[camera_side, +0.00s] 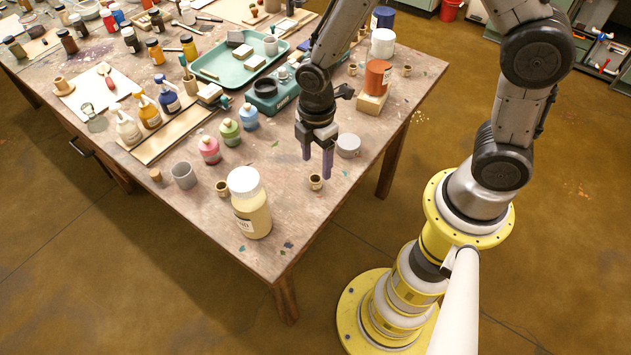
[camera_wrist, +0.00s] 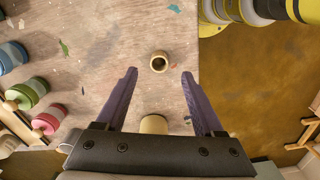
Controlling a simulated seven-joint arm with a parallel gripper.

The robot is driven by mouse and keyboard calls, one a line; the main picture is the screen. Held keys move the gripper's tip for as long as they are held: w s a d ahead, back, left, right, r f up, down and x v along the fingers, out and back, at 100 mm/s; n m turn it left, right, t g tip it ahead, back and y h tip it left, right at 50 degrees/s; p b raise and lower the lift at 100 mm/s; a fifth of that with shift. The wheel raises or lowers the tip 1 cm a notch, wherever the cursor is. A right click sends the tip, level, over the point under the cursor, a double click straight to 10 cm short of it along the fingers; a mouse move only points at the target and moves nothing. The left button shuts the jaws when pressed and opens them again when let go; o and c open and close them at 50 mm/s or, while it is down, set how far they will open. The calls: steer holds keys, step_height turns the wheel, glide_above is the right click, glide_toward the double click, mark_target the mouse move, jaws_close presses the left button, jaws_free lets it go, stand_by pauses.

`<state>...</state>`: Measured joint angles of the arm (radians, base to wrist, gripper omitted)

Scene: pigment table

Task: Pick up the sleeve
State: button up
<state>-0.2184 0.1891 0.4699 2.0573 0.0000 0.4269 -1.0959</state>
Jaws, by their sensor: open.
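The sleeve (camera_side: 315,182) is a small tan ring with a dark hole, standing upright on the table near its front right edge. In the wrist view the sleeve (camera_wrist: 159,62) shows from above, centred left to right between the fingertips. My gripper (camera_side: 317,168) points down with its purple fingers open and empty. In the wrist view the gripper (camera_wrist: 159,72) has clear space between each finger and the sleeve.
A large cream jar with a white lid (camera_side: 249,202) stands left of the sleeve. A grey-white round tin (camera_side: 348,145) stands behind it to the right. Similar small tan rings, one here (camera_side: 222,188), stand elsewhere. Pink, green and blue bottles (camera_side: 229,132) stand farther back. The table beside the sleeve is bare.

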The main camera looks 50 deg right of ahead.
mark_target(315, 176)
steer(key=shift+f, duration=2.9)
steer(key=shift+c, duration=0.3)
jaws_close()
